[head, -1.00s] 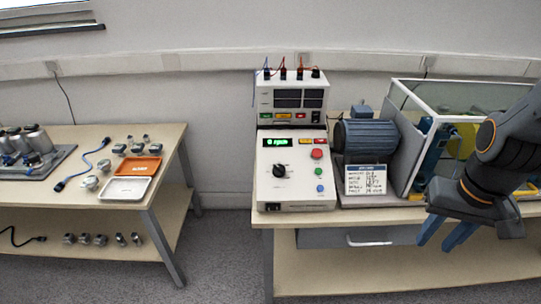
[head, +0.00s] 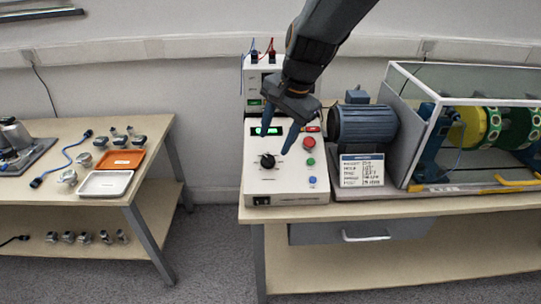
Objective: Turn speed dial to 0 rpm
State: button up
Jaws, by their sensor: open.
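The speed dial (head: 267,161) is a black round knob on the sloped front of the white control box (head: 262,199), in the head view. Above it is a small green-lit display (head: 258,131), partly covered by my gripper; its reading is not legible now. My gripper (head: 266,146) has two blue fingers, spread apart and pointing down over the panel. The fingertips are just above and to either side of the dial in the picture. Whether they touch the panel cannot be told. Nothing is between the fingers.
Red (head: 309,142), green and blue buttons sit right of the dial. A blue motor (head: 364,124) and a glass-walled enclosure (head: 473,90) stand to the right. A label card (head: 362,171) stands before the motor. A left table holds an orange tray (head: 121,160) and a white tray (head: 106,184).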

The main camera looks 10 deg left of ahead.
aim_at(270, 157)
jog(key=p+x, duration=0.1)
jog(key=x, duration=0.6)
jog(key=shift+d, duration=0.1)
jog(key=c, duration=1)
